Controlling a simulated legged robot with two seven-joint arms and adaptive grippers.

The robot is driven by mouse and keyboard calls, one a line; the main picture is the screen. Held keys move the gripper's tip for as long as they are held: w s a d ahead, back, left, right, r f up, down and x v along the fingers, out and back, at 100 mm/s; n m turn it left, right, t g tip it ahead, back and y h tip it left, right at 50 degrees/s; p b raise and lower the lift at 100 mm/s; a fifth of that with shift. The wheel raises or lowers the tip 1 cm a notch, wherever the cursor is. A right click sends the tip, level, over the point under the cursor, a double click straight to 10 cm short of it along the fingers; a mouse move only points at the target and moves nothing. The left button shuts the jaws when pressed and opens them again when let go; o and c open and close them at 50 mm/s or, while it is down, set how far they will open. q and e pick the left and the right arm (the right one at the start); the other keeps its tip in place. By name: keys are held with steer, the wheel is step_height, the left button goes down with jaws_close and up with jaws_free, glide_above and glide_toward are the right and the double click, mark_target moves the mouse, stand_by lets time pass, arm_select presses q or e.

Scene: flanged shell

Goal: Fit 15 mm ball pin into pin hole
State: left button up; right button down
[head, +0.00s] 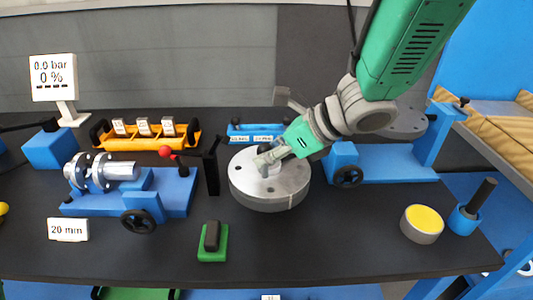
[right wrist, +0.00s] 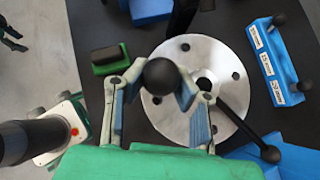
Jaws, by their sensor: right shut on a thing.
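My right gripper (head: 265,160) comes in from the upper right, over the round metal disc (head: 270,186). In the right wrist view its fingers (right wrist: 160,88) are shut on a black ball (right wrist: 163,74), the ball end of the ball pin. I cannot tell which is the pin hole, or whether the pin touches the disc. My left gripper is not in view.
A blue rack (right wrist: 262,62) with black balls and labels stands behind the disc. A blue fixture with a flanged shell (head: 92,172) stands left. A green block (head: 212,256) lies in front; a yellow-topped cylinder (head: 424,222) stands right.

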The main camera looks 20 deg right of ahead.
steer(key=d+f+b, duration=0.2)
steer(key=f, duration=0.1)
steer(key=shift+d, duration=0.2)
steer(key=shift+a+r, duration=0.15)
steer(key=shift+a, duration=0.85)
steer(key=shift+d, duration=1.25)
steer(key=shift+a, duration=0.25)
arm_select(q)
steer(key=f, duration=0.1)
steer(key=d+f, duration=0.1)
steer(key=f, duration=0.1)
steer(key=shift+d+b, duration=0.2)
steer(key=shift+b, duration=0.2)
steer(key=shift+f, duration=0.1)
arm_select(e)
steer(key=shift+a, duration=0.1)
